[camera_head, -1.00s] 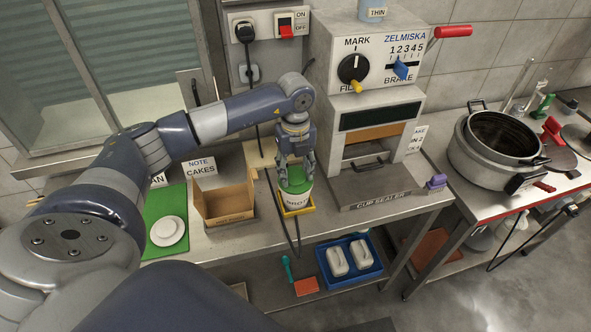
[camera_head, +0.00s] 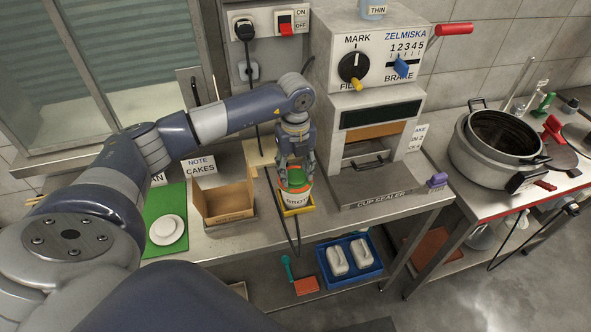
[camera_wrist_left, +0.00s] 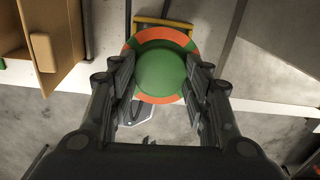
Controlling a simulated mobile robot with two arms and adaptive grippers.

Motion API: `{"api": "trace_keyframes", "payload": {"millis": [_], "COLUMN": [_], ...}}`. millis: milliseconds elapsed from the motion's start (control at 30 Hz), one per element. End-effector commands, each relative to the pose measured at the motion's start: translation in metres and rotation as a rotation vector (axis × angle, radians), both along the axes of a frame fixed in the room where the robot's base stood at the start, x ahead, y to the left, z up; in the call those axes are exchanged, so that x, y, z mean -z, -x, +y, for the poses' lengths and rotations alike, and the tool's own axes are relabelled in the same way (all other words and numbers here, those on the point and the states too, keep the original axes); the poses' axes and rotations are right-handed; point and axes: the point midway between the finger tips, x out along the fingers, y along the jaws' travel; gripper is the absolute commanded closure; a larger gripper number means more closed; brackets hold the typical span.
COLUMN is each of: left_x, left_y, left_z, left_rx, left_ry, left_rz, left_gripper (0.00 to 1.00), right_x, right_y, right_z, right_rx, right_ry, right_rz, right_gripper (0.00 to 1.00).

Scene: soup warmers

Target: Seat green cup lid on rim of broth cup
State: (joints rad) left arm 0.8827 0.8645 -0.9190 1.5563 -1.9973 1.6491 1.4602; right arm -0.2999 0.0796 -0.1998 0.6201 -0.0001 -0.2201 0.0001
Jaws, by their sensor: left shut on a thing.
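The broth cup (camera_head: 299,200) stands upright in a yellow-edged holder (camera_head: 311,208) on the counter, its label partly readable. The green cup lid (camera_head: 295,181) is at the cup's top, under my left gripper (camera_head: 296,172), which points down. In the left wrist view, the round green lid (camera_wrist_left: 160,71) lies between the fingers of my left gripper (camera_wrist_left: 160,82), which is shut on it. An orange and green ring (camera_wrist_left: 158,99) shows around the lid. I cannot tell whether the lid sits flush on the rim. My right gripper is not in view.
An open cardboard box (camera_head: 224,204) and a green mat (camera_head: 160,241) with white discs lie left of the cup. The cup sealer (camera_head: 377,187) stands close on the right. A black cable hangs beside the holder. A large pot (camera_head: 498,145) is farther right.

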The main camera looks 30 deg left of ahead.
Motion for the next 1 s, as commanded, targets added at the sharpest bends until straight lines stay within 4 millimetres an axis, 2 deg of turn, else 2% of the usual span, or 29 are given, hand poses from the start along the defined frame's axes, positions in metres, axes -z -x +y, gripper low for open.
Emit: {"api": "trace_keyframes", "payload": {"millis": [667, 700, 767, 800, 1000], "left_x": [0.0026, 0.0021, 0.0021, 0.0021, 0.0021], "left_y": [0.0, 0.0, 0.0, 0.0, 0.0], "left_z": [-0.0001, -0.0001, -0.0001, -0.0001, -0.0001], "left_rx": [0.0, 0.0, 0.0, 0.0, 0.0], "left_ry": [0.0, 0.0, 0.0, 0.0, 0.0], "left_rz": [0.0, 0.0, 0.0, 0.0, 0.0], "left_gripper": [0.82, 0.49, 0.35, 0.32, 0.32], "right_x": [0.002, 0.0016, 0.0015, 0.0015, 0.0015], "right_y": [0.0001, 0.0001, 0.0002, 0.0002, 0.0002], "right_z": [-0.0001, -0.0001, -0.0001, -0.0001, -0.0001], "right_rx": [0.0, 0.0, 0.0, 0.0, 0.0], "right_ry": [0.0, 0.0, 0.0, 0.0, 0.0], "right_rz": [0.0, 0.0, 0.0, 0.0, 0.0], "right_gripper": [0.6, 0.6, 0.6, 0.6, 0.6]}}
